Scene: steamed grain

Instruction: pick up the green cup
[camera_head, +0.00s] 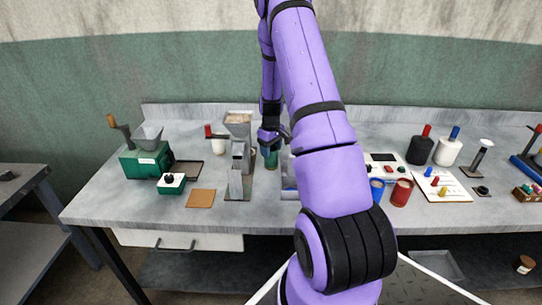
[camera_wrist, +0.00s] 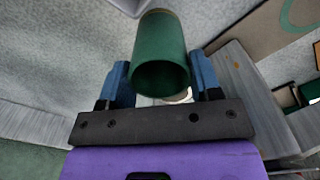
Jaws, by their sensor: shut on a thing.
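The green cup (camera_wrist: 160,50) is between the two blue fingers of my gripper (camera_wrist: 161,80) in the wrist view. Its open mouth faces the wrist camera. In the head view the cup (camera_head: 271,160) shows as a small green shape just below my gripper (camera_head: 270,139), right of the grey grinder. My gripper is shut on the cup. My arm hides part of the bench beside it. I cannot tell whether the cup touches the bench.
The grey grinder (camera_head: 239,155) stands close on the left, with a green hand mill (camera_head: 146,160) farther left. A blue cup (camera_head: 377,190) and a red cup (camera_head: 401,193) stand right of my arm. Black (camera_head: 419,151) and white (camera_head: 447,152) bottles stand behind them.

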